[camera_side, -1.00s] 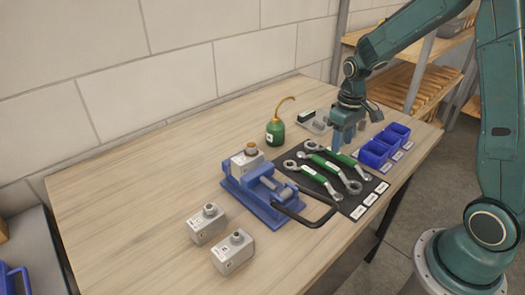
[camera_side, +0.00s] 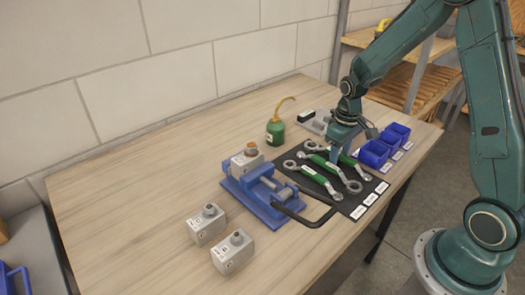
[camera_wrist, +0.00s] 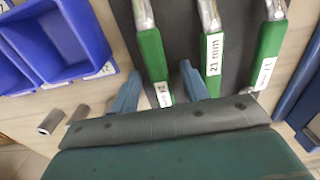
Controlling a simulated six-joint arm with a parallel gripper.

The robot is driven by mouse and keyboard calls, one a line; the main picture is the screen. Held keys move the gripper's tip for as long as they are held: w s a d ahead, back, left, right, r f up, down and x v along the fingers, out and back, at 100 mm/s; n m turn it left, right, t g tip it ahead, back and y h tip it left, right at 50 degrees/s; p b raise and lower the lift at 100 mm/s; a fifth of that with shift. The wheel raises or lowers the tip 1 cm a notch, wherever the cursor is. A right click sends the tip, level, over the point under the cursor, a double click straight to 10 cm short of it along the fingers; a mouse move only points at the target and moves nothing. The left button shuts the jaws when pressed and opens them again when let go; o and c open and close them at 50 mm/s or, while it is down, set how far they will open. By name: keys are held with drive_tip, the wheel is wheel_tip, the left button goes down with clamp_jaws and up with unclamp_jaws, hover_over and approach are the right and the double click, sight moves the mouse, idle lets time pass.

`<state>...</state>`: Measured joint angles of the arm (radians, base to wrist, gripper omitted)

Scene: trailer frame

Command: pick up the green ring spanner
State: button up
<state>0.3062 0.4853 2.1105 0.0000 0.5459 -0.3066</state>
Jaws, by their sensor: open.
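Three spanners with green handles lie side by side on a black mat (camera_side: 300,152). In the side view they are the front spanner (camera_side: 313,174), the middle spanner (camera_side: 328,164) and the back spanner (camera_side: 348,160) nearest the blue bins. I cannot tell which is the ring spanner by its ends. In the wrist view, the handles of the left spanner (camera_wrist: 153,60), the middle spanner (camera_wrist: 213,55) and the right spanner (camera_wrist: 268,45) show, with white labels. My gripper (camera_wrist: 160,85) is open, its fingers on either side of the left handle's near end. The side view shows my gripper (camera_side: 337,155) low over the mat.
Blue bins (camera_side: 376,152) stand just right of the mat. A blue vise (camera_side: 262,195) with a black bar is at its left. Grey blocks (camera_side: 232,252) sit at the front left. The table's left side is clear.

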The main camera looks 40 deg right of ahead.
sight(340, 154)
clamp_jaws()
drive_tip(key=shift+r, duration=0.1)
wheel_tip(340, 154, up, 20)
idle(0.9)
idle(0.3)
drive_tip(key=c, duration=0.8)
unclamp_jaws()
clamp_jaws()
